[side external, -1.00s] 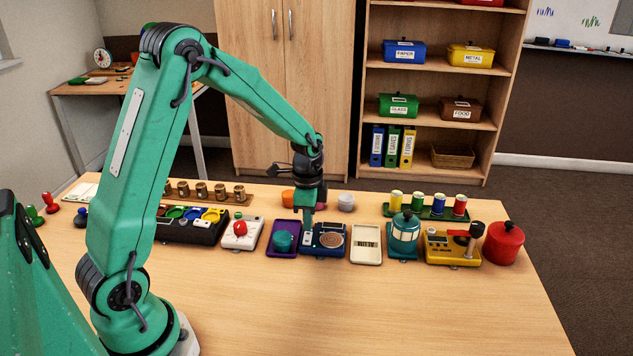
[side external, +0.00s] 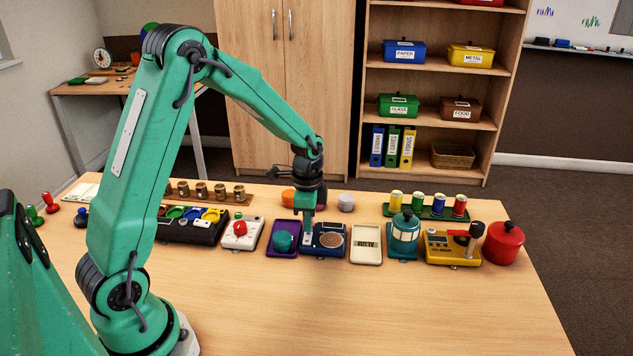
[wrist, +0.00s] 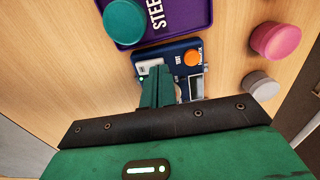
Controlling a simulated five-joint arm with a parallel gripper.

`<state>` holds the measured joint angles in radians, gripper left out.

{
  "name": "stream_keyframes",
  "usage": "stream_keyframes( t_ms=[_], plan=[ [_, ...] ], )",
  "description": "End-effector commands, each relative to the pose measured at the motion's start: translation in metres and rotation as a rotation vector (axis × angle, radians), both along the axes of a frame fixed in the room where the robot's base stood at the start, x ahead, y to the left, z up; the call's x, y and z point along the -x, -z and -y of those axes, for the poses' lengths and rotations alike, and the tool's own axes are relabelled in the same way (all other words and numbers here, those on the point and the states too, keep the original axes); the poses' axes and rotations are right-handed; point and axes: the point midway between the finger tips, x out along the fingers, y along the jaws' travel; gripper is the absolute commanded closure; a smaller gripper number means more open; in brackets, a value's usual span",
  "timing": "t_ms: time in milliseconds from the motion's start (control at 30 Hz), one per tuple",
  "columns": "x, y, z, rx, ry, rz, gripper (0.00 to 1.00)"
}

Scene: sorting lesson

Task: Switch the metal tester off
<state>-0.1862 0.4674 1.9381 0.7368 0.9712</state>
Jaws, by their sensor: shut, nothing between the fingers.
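The metal tester (side external: 325,250) is a dark blue box with a round copper disc on its top, between a purple tray and a cream tray. In the wrist view the tester (wrist: 170,50) shows an orange round button and pale labels; its copper disc is hidden behind my gripper. My gripper (side external: 308,232) points down over the tester's left part, with its fingers together and empty. In the wrist view the closed fingers (wrist: 157,72) cover part of the tester's top. I cannot tell whether they touch it, nor the switch position.
The purple tray (side external: 270,250) with a teal piece stands close on the left. The cream tray (side external: 366,258), a teal lantern-like pot (side external: 404,234) and a yellow device (side external: 440,252) stand to the right. Orange and white pucks (side external: 346,202) lie behind. The front of the table is clear.

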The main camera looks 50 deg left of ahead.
Motion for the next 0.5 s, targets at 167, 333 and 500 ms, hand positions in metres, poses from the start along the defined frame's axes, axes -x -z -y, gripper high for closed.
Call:
stream_keyframes(
  t_ms=[167, 333, 500],
  plan=[
    [0.0001, 0.0021, 0.0, 0.0, 0.0, 0.0, 1.0],
    [0.0, 0.0039, 0.0, 0.0, 0.0, 0.0, 1.0],
    [-0.0001, 0.0056, 0.0, -0.001, 0.0, 0.001, 1.0]
  ],
)
